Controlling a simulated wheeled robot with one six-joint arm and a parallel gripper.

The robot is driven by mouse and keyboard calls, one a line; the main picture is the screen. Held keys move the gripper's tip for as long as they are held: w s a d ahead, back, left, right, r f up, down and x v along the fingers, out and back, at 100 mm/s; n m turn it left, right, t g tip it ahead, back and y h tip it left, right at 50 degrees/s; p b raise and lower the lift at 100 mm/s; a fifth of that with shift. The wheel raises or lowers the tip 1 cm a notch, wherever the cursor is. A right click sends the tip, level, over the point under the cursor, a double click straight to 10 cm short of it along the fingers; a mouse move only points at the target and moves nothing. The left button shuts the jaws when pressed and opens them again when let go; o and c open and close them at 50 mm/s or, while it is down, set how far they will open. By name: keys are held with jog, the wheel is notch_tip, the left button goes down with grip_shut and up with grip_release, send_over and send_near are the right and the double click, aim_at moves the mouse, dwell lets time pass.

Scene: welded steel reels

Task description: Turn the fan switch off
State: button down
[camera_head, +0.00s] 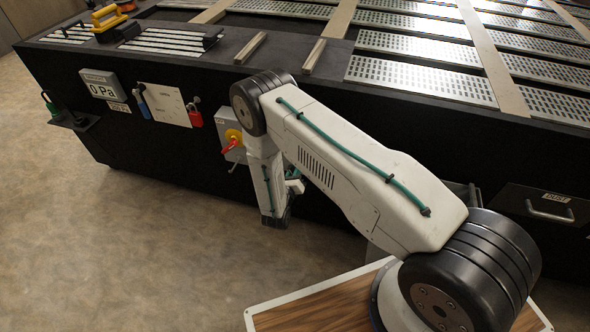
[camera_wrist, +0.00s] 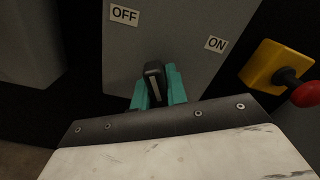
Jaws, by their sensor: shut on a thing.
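The fan switch is a dark knob (camera_wrist: 153,82) with a pale line on it, on a grey plate (camera_wrist: 185,45) in the wrist view. An OFF label (camera_wrist: 124,15) is above it to the left, and an ON label (camera_wrist: 215,43) to the right. The knob's line leans slightly left of upright, towards the OFF side. My gripper (camera_wrist: 157,84) has its teal fingers on either side of the knob and is shut on it. In the head view my arm hides the switch and most of the gripper.
A yellow block with a red knob (camera_wrist: 305,94) is close on the right in the wrist view. Floor at left is clear.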

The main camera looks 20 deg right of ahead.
jog(key=shift+a, duration=0.1)
dwell(0.4)
jog(key=c, duration=1.4)
grip_release()
jog(key=v, duration=0.7)
jog(key=shift+s+a, duration=0.25)
jog(key=shift+s, duration=0.05)
